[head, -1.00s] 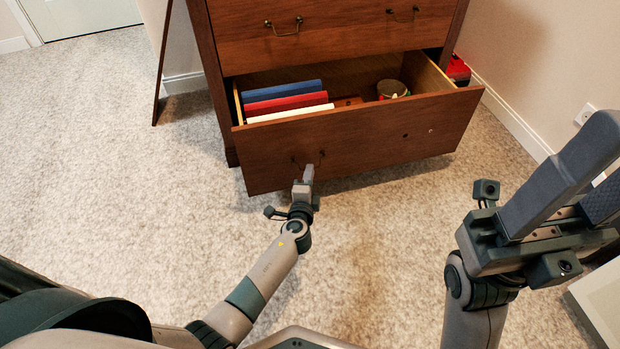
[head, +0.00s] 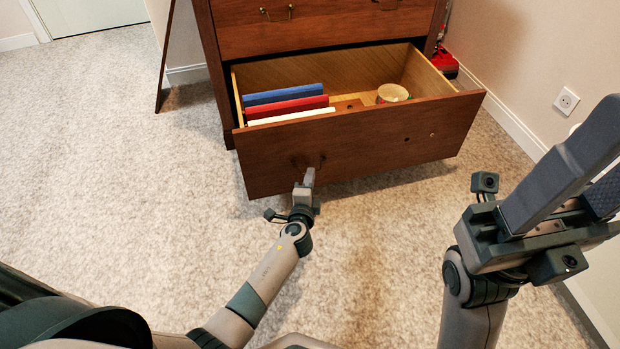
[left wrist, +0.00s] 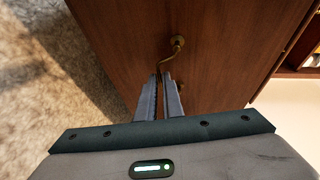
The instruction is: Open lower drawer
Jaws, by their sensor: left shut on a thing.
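The lower drawer (head: 365,145) of the brown wooden chest is pulled well out, with its inside showing in the head view. My left gripper (head: 309,174) is at the left part of the drawer front, shut on the drawer's handle. In the left wrist view, the brass handle (left wrist: 178,44) runs down between the fingertips (left wrist: 163,80), which partly hide it. The drawer front (left wrist: 120,40) fills the middle of that view. My right gripper (head: 580,180) is raised at the right of the head view, open and empty, away from the chest.
Blue, red and white books (head: 285,102) and a round container (head: 393,93) lie in the drawer. The upper drawer (head: 330,30) is shut. A red object (head: 444,60) is beside the chest near the right wall. The carpet (head: 130,190) in front and left is clear.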

